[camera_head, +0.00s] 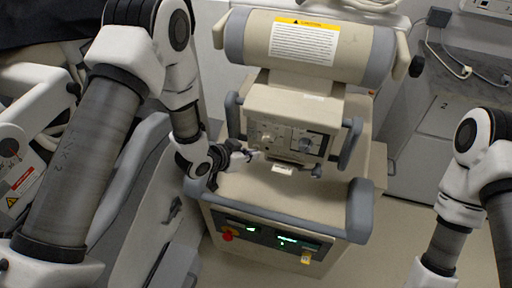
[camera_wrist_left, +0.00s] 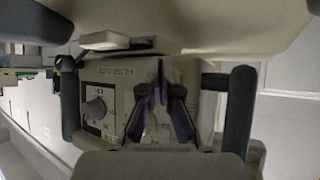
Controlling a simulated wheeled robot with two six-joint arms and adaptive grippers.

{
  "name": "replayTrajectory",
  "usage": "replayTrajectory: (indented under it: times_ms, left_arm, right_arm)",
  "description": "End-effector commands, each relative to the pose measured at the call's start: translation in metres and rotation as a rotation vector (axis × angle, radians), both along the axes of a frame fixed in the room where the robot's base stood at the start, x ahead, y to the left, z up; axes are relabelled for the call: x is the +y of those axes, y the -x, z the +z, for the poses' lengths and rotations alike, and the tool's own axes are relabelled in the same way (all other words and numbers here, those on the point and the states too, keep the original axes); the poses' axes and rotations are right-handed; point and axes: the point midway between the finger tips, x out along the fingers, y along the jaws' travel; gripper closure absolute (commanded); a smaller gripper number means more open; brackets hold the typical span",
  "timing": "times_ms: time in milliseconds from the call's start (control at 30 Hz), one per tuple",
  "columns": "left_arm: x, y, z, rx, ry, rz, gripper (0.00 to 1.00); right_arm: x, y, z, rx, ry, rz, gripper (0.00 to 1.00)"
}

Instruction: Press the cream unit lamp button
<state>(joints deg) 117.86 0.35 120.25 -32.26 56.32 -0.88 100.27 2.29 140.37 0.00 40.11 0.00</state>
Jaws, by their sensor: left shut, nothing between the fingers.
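The cream unit (camera_head: 315,187) stands in the middle of the head view, with a control panel (camera_head: 292,138) on its upright box. The panel carries a knob, dials and small controls; a knob and panel markings also show in the left wrist view (camera_wrist_left: 95,108). I cannot tell which control is the lamp button. My left gripper (camera_head: 252,154) is shut and empty, at the lower left of the panel. In the left wrist view its fingers (camera_wrist_left: 160,88) overlap the panel and hide part of it; contact cannot be told. My right gripper is out of view.
Dark grey handles (camera_head: 351,143) flank the panel. A cream roller-shaped top with a caution label (camera_head: 303,42) is above it. A red knob (camera_head: 227,234) and green displays are on the lower front. A white cart is at left; floor is clear at lower right.

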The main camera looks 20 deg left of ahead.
Motion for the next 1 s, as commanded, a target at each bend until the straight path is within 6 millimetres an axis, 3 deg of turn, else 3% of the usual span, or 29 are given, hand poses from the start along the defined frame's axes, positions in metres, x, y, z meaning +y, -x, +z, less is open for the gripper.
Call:
replayTrajectory:
  times_ms: [1000]
  left_arm:
    - [-0.0004,-0.0088,-0.0001,0.0,0.0,0.0,1.0]
  right_arm:
    - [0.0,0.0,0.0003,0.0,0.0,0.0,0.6]
